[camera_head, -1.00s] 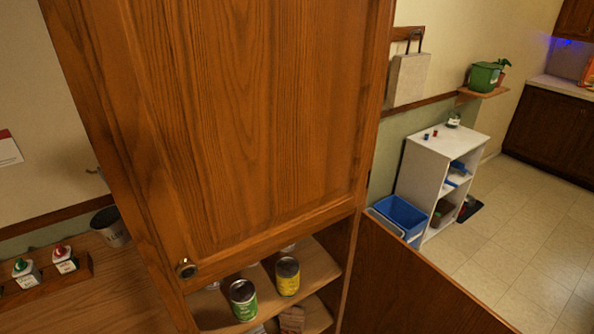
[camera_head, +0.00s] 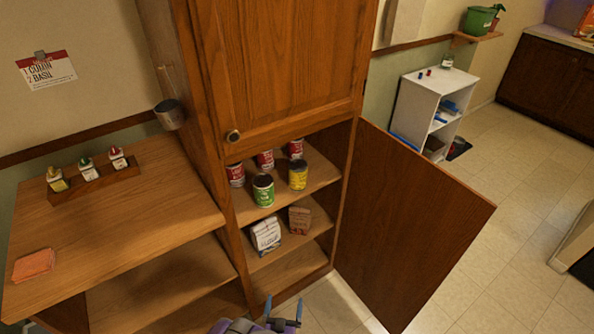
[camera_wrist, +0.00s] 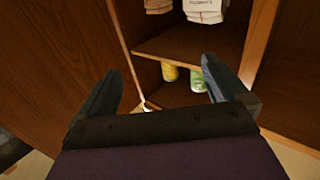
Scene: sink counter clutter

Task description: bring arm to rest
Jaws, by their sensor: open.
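My gripper (camera_head: 283,312) shows at the bottom edge of the head view, in front of and below the open cabinet. Its two blue-grey fingers point up and are apart, with nothing visible between them. In the wrist view my gripper (camera_wrist: 162,85) is also open and empty, with its fingers spread toward the cabinet shelves. The rest of my arm is mostly out of the head view.
The cabinet's lower door (camera_head: 405,225) stands open to the right; its upper door (camera_head: 285,75) is shut. Shelves hold a green can (camera_head: 263,190), a yellow can (camera_head: 298,175), red cans and two bags. A wooden counter (camera_head: 120,215) lies left.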

